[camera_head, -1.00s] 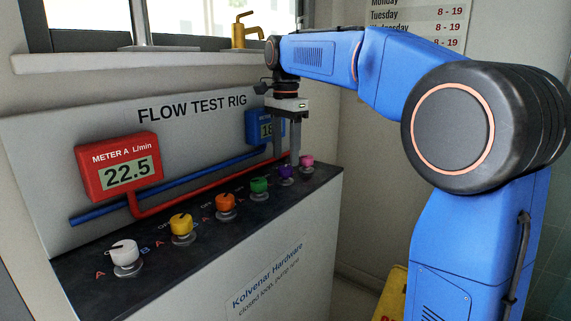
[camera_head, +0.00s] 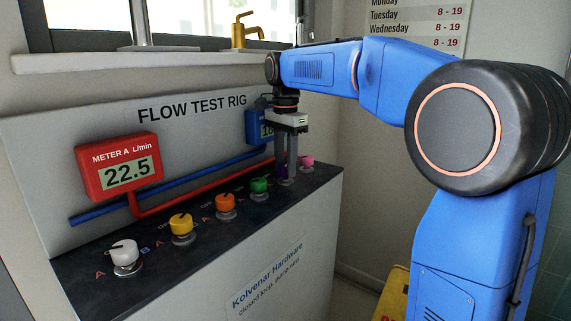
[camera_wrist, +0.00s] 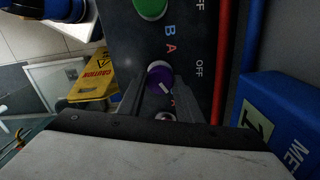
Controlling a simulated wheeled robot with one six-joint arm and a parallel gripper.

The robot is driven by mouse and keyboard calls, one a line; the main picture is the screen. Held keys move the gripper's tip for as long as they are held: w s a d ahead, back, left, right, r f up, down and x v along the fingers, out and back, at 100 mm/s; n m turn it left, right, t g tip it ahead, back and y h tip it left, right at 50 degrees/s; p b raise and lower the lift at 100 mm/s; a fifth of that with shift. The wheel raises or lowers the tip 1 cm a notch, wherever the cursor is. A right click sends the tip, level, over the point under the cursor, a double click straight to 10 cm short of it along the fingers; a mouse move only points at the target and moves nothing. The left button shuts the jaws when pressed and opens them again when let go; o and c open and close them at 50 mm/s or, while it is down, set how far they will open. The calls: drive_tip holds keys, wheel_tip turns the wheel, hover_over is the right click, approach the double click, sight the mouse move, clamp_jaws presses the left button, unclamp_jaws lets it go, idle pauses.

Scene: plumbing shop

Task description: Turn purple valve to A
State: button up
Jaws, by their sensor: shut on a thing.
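The purple valve (camera_wrist: 158,73) shows between my fingertips in the wrist view, with a pale pointer mark on its top. My gripper (camera_wrist: 160,82) is shut on it from above. In the head view my gripper (camera_head: 287,173) stands upright over the far part of the panel, and its fingers hide most of the purple valve. A red A (camera_wrist: 171,47) and a blue B lie between the purple and green valves in the wrist view. An OFF label (camera_wrist: 199,70) is beside the purple valve. Which label the pointer faces is hard to tell.
The green valve (camera_head: 260,186) and pink valve (camera_head: 306,160) flank the grip closely. Orange, yellow and white valves continue along the dark panel (camera_head: 150,260). The red meter A (camera_head: 118,167) reads 22.5. A blue meter (camera_head: 254,128) stands behind my gripper, partly hidden.

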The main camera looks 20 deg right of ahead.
drive_tip(key=shift+n, duration=0.4)
drive_tip(key=n, duration=1.2)
drive_tip(key=shift+n, duration=0.4)
drive_tip(key=n, duration=1)
drive_tip(key=shift+n, duration=0.3)
drive_tip(key=o, duration=1)
drive_tip(key=shift+o, duration=0.2)
